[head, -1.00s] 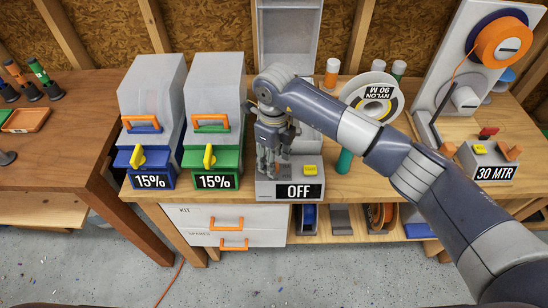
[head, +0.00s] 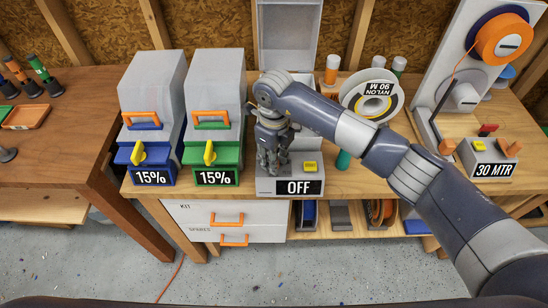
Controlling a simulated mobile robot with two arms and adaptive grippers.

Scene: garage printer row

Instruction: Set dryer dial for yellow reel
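The grey dryer (head: 264,186) reads OFF on its front display (head: 299,187). It has a yellow button (head: 309,167), and its pale lid (head: 287,35) stands up behind. My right gripper (head: 270,172) points down over the left part of its top, beside the button. Any dial there is hidden behind the fingers, and I cannot tell whether they hold anything. A white reel with a yellow ring (head: 373,95), labelled NYLON 90 M upside down, stands behind my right forearm on the bench. My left gripper is not in view.
Left of it, a blue dryer (head: 129,175) and a green dryer (head: 190,177) both read 15%, each with a yellow dial and a closed lid. A winder with an orange spool (head: 499,42) and a box reading 30 MTR (head: 492,170) stand right. Drawers (head: 190,212) sit below.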

